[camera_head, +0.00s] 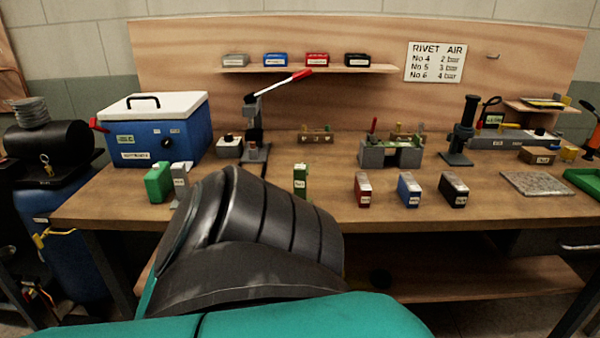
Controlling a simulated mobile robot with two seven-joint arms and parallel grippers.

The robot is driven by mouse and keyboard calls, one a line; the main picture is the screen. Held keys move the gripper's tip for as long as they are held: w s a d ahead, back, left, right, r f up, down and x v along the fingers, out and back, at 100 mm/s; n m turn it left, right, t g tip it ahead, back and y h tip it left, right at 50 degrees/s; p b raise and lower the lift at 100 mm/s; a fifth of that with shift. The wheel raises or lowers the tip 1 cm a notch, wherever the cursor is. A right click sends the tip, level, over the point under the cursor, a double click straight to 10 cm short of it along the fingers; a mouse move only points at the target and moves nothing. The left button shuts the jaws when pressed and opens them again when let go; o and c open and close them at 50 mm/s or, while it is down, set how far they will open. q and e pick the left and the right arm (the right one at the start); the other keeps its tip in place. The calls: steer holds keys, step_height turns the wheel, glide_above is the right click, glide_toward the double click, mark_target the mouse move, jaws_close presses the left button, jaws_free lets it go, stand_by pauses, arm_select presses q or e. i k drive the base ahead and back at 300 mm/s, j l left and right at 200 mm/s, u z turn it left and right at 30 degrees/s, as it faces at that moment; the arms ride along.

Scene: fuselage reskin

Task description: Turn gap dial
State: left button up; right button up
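I cannot pick out a dial marked as the gap dial. A small dark round knob shows on the front of the blue box (160,142) with the white lid, at the back left. A grey fixture (375,154) with a red-handled part and green pieces stands at the middle right of the bench. A black upright tool (464,135) stands to its right. A lever press (252,125) with a red handle stands left of centre. A black and teal arm link of mine fills the lower middle and hides part of the bench. Neither gripper is in view.
The wooden bench (325,190) holds a green block (158,182), a slim green block (300,181), and red (362,190), blue (409,190) and black (453,190) blocks along the front. A grey mat (537,184) lies at right. A shelf (310,69) holds small boxes.

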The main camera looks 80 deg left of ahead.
mark_target(229, 137)
steer(key=u, duration=2.95)
